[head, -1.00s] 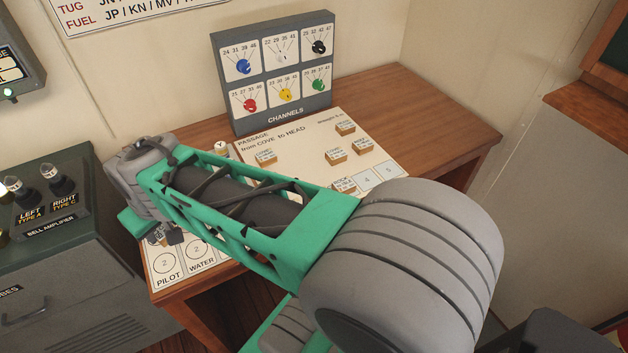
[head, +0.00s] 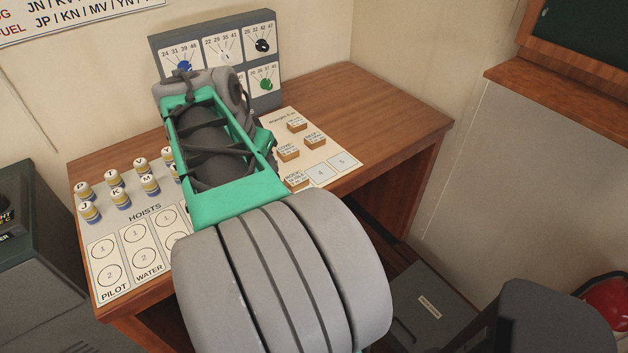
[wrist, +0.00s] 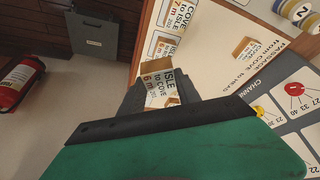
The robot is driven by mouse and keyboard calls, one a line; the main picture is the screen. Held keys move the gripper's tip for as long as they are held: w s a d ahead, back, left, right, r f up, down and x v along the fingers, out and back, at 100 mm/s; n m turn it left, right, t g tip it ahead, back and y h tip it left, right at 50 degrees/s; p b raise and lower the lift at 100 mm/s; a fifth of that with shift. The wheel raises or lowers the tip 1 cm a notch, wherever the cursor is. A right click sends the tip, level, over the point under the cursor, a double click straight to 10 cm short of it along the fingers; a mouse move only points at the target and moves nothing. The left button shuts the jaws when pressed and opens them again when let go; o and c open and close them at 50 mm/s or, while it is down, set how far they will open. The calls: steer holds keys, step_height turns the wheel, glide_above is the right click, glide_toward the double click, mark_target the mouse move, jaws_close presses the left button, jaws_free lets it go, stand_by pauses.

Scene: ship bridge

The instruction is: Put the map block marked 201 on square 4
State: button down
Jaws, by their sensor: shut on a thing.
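In the wrist view my gripper (wrist: 160,95) is shut on a map block (wrist: 162,88) printed "ISLE to COVE 6 m"; its number is too small to read. Another block (wrist: 246,48) lies on the sheet. In the head view, the passage sheet (head: 272,122) shows square 4 (head: 320,171) and square 5 (head: 343,160), both bare. A "ROCK to ISLE" block (head: 297,180) lies left of square 4. My arm hides the gripper there.
Several loose blocks (head: 315,142) lie on the sheet. The channels panel (head: 262,85) stands behind it. Several hoist pegs (head: 114,178) stand on the left of the desk. The desk's right part (head: 375,110) is clear. A fire extinguisher (wrist: 18,80) shows in the wrist view.

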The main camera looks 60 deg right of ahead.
steer(key=s+d+m+g+b, duration=0.1)
steer(key=s+d+m+g, duration=0.1)
steer(key=s+d+m, duration=0.55)
steer(key=n, duration=0.2)
glide_above(323, 172)
steer(key=a, duration=0.2)
steer(key=shift+m, duration=0.25)
steer(key=f, duration=0.6)
steer(key=f+p, duration=0.1)
steer(key=f, duration=0.2)
steer(key=shift+w+d, duration=0.15)
steer(key=shift+w, duration=0.15)
steer(key=f, duration=0.3)
steer(key=shift+w+d+f, duration=0.1)
steer(key=shift+d+f, duration=0.2)
steer(key=shift+f, duration=0.1)
steer(key=shift+f, duration=0.25)
steer(key=c, duration=0.9)
jaws_free()
steer(key=shift+r, duration=0.1)
steer(key=shift+o, duration=0.2)
